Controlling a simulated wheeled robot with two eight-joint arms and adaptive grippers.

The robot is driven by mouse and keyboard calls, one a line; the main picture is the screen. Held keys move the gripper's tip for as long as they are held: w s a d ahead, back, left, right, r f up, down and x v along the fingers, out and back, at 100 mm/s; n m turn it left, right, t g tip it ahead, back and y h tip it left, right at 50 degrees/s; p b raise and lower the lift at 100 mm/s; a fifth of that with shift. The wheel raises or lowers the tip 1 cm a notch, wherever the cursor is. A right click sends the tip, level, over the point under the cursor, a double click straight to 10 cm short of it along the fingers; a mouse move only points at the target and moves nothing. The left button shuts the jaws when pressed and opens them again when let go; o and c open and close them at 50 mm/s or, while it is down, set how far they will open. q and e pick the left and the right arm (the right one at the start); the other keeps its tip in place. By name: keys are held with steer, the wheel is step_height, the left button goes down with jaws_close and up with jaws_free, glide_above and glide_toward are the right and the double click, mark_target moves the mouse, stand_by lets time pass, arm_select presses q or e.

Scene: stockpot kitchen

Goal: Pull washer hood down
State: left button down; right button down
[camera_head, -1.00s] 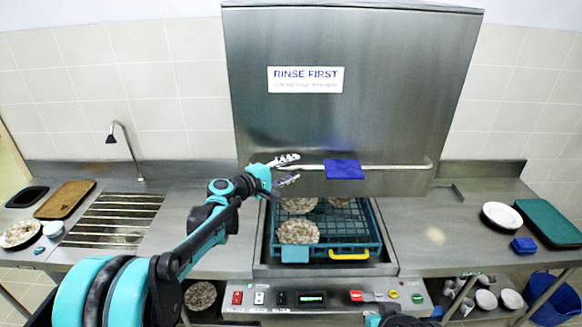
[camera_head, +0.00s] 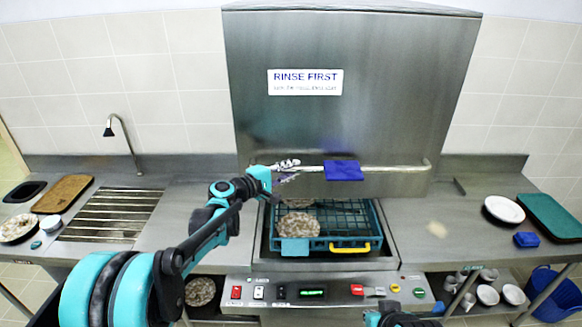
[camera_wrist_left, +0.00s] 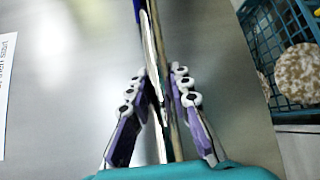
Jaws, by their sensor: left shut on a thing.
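The washer hood (camera_head: 345,130) is a tall steel box, raised above the washer bed, with a "RINSE FIRST" label on its front. Its handle (camera_head: 395,168) is a horizontal bar near the hood's lower edge, with a blue cloth (camera_head: 343,170) over its middle. My left gripper (camera_head: 284,170) is shut on the handle near its left end. In the left wrist view the fingers (camera_wrist_left: 160,88) lie on both sides of the handle bar. A bit of my right arm shows at the bottom edge; its gripper does not show.
The control panel (camera_head: 330,292) is in front.

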arm_select(q)
step_height(320, 180, down, 38)
steer(key=b, duration=2.5)
steer(key=shift+s, duration=0.15)
steer(key=c, duration=1.4)
jaws_free()
steer(key=shift+f, duration=0.1)
steer(key=shift+o, duration=0.2)
steer(key=v, duration=1.2)
